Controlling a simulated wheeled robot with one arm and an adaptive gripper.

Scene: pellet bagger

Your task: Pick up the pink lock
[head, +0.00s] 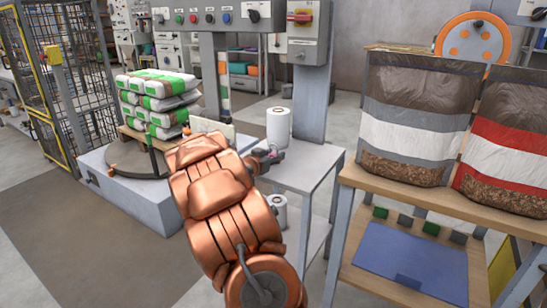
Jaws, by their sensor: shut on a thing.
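My copper-coloured arm reaches up from the bottom of the head view. My dark gripper (270,157) is at its far end, over the small grey table and just below the white roll. A small pink bit, which I take for the pink lock (275,149), shows at the fingertips. My gripper is shut on it. Most of the lock is hidden or too small to make out.
The white roll (279,127) stands on the grey table (300,170), close behind my gripper. A control post (308,60) rises behind. Stacked bags (155,100) sit on a turntable at left. A wooden bench (385,185) with large pellet bags (415,125) stands at right.

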